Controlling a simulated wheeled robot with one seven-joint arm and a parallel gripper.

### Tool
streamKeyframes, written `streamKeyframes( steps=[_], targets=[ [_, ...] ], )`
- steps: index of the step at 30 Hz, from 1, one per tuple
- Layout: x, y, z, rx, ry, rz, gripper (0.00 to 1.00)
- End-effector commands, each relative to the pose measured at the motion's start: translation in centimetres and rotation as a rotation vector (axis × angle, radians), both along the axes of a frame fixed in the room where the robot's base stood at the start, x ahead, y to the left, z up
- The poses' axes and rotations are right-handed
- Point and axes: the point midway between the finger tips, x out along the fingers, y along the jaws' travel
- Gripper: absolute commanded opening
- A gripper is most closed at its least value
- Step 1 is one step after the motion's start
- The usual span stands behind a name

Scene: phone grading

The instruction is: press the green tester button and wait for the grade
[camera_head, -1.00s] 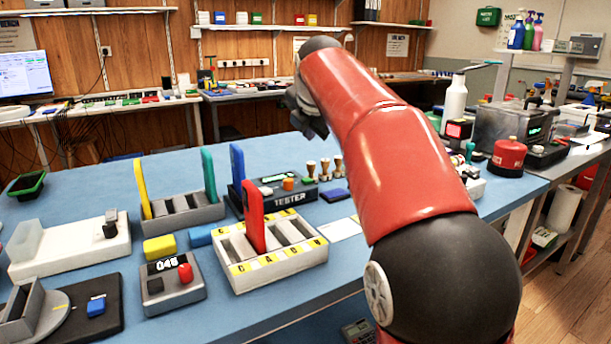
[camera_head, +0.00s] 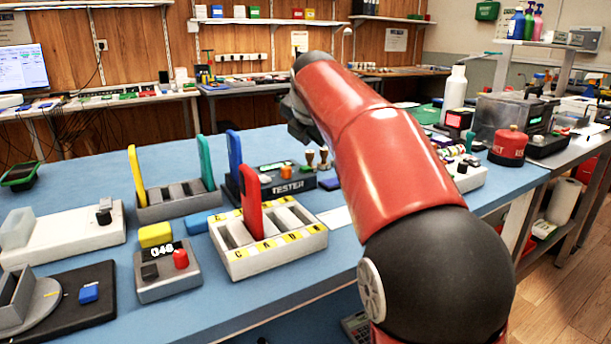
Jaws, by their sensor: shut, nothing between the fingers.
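The black tester (camera_head: 288,188), labelled TESTER, sits mid-table behind the white rack. A blue phone (camera_head: 235,155) stands upright at its left end. An orange knob (camera_head: 293,173) and a small screen are on its top; a small green spot (camera_head: 309,169), likely the green button, shows beside the knob. Any grade on the screen is too small to read. My gripper (camera_head: 303,136) is dark, shut and empty. It appears above and behind the tester in the picture, apart from it; its fingertips are small and partly hidden by my red arm.
The white rack (camera_head: 272,262) with yellow letter labels holds a red phone (camera_head: 251,214) in front of the tester. A grey rack (camera_head: 181,208) holds yellow and teal phones. Wooden-handled stamps (camera_head: 324,158) stand right of the tester.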

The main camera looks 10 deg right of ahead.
Motion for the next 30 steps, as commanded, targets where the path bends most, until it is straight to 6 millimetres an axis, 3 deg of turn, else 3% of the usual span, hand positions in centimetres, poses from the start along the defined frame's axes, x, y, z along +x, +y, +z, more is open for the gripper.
streamKeyframes(
  steps=[1,9,30],
  targets=[
    [0.0,0.0,-1.6,0.001,0.001,0.001,0.00],
    [0.0,0.0,-3.4,0.000,0.001,0.000,0.00],
    [0.0,0.0,-3.6,0.000,0.001,0.000,0.00]
  ],
)
